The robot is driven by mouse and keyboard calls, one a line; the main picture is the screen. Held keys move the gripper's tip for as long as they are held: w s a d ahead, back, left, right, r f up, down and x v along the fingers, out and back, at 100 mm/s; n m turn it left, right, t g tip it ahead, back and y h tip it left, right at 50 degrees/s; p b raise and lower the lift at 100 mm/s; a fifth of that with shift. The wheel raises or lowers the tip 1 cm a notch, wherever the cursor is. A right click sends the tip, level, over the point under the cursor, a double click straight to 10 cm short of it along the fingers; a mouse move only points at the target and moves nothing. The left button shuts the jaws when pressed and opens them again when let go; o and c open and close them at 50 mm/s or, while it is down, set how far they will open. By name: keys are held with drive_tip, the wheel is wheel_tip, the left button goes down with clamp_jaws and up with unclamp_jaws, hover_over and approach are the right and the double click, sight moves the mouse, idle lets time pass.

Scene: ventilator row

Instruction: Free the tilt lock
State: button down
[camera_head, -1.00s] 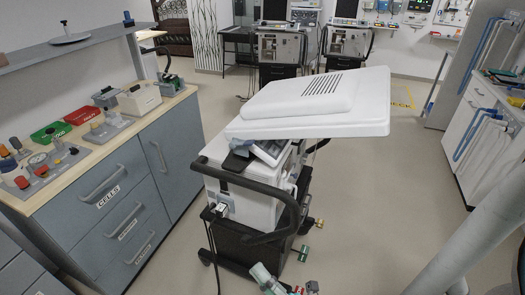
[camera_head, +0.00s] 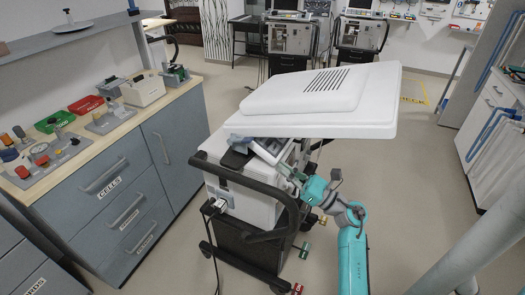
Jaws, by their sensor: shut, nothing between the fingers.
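The ventilator cart (camera_head: 240,205) stands in the middle, with a large white panel (camera_head: 320,105) above it. A smaller tilted screen (camera_head: 268,150) and a dark block (camera_head: 238,158) sit under the panel's left part. I cannot make out which part is the tilt lock; the panel hides much of the area below it. My gripper (camera_head: 287,172) is at the cart's right upper side, just below the panel and close to the tilted screen. Its fingers are shut with nothing seen between them; whether they touch the cart is unclear.
A dark push handle (camera_head: 265,190) wraps the cart's front. Small coloured pedals (camera_head: 304,250) show low at its right. A blue-grey drawer counter (camera_head: 110,190) with several devices stands left. More ventilators (camera_head: 290,38) stand at the back. The floor to the right is clear.

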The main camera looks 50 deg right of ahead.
sight(252, 140)
drive_tip(key=x, duration=1)
drive_tip(key=shift+d, duration=0.1)
drive_tip(key=shift+w+r, duration=0.15)
drive_tip(key=shift+r, duration=0.95)
